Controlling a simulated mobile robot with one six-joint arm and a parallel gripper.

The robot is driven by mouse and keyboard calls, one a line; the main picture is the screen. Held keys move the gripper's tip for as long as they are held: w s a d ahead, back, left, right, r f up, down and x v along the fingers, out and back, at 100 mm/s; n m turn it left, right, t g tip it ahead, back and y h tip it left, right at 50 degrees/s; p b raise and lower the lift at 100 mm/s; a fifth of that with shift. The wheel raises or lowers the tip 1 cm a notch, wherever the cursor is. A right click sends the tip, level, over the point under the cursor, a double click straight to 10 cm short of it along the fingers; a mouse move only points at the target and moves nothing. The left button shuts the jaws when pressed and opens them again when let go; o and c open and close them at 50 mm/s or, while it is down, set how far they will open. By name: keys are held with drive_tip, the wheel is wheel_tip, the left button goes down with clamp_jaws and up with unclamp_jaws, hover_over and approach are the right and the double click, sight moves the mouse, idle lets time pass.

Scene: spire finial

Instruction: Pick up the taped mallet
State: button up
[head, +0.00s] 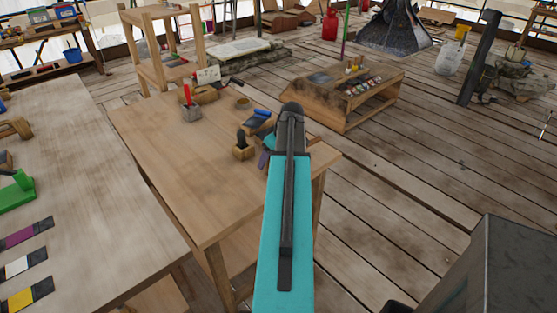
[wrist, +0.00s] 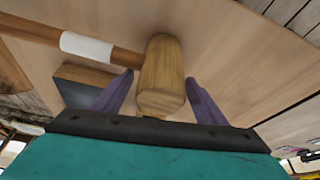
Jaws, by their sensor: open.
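The taped mallet (wrist: 165,62) shows in the wrist view, with a pale wooden barrel-shaped head and a brown handle running to the upper left. A white band of tape (wrist: 87,48) wraps the handle. My gripper (wrist: 159,77) is open, with one purple finger on each side of the mallet head. I cannot tell whether either finger touches it. In the head view, my arm covers most of this spot, and only a little of a purple finger (head: 263,158) shows beside the teal link.
A wooden block with a dark face (wrist: 85,88) lies close to the left finger. The wooden table (head: 190,190) also holds a small block with a dark knob (head: 243,150), a blue-topped item (head: 260,117) and a red-tipped holder (head: 190,108). Its near left part is clear.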

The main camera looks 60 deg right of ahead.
idle(0.4)
drive_tip(key=c, duration=1.2)
drive_tip(key=shift+r, duration=0.2)
drive_tip(key=shift+r+b, duration=0.7)
drive_tip(key=shift+r, duration=0.9)
drive_tip(key=s+a+b, duration=0.1)
drive_tip(key=s+a, duration=0.1)
drive_tip(key=s, duration=0.3)
drive_tip(key=s+a+r+b, duration=0.1)
drive_tip(key=s+a, duration=0.1)
drive_tip(key=s, duration=0.2)
drive_tip(key=s+a+b, duration=0.1)
drive_tip(key=s+a, duration=0.1)
drive_tip(key=s, duration=0.3)
drive_tip(key=shift+s+a+r, duration=0.2)
drive_tip(key=shift+s+r, duration=0.05)
drive_tip(key=shift+s, duration=0.1)
drive_tip(key=shift+w, duration=0.1)
